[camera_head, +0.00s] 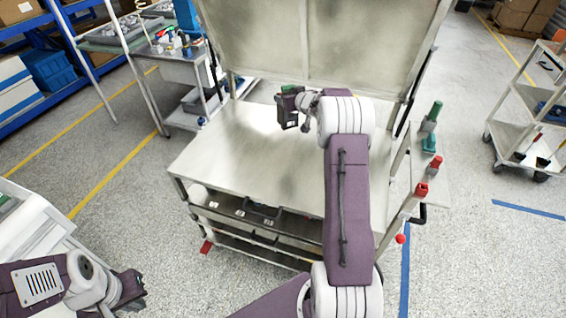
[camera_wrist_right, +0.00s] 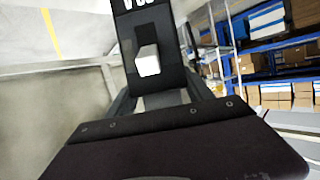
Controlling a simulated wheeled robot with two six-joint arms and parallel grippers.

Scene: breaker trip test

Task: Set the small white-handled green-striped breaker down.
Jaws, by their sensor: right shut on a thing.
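My right gripper (camera_head: 289,112) is above the pale top of the workbench (camera_head: 240,170), near its back panel. It is shut on the breaker, whose black body (camera_wrist_right: 150,25) and white handle (camera_wrist_right: 147,61) show between the fingers in the right wrist view. A small green patch (camera_head: 290,89) shows at the gripper in the head view and seems part of the breaker. The gap between breaker and worktop cannot be judged. No green stripe shows in the wrist view. My left gripper (camera_head: 134,287) is at lower left, away from the bench; its opening is unclear.
The worktop around the right gripper looks bare. An upright panel (camera_head: 350,40) closes its back. Red and green items (camera_head: 430,140) stand at the bench's right side. A side table (camera_head: 180,72) with tools is at back left, and a cart (camera_head: 535,105) at right.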

